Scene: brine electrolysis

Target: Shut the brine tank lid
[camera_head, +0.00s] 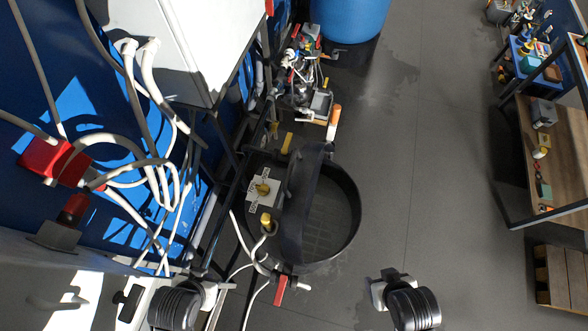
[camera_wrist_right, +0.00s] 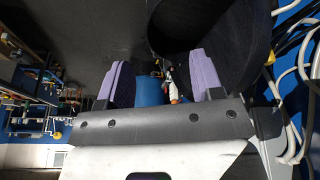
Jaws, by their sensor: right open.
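The black round brine tank (camera_head: 335,235) stands on the floor in the middle of the head view, its inside with a grid-like bottom partly visible. Its dark lid (camera_head: 292,205) stands up on edge along the tank's left side, so the tank is open. In the right wrist view the tank's dark rim (camera_wrist_right: 240,60) shows at the top right. My right gripper (camera_wrist_right: 163,82) is open and empty there, its two purple pads apart and the tank beyond them. In the head view only parts of my arms show at the bottom; my left gripper's fingers do not show.
A blue barrel (camera_head: 350,15) stands at the top. A red-handled valve (camera_head: 281,290) is at the tank's front. White hoses (camera_head: 150,75) and a blue panel fill the left. A wooden shelf (camera_head: 548,150) is at the right. The grey floor between tank and shelf is clear.

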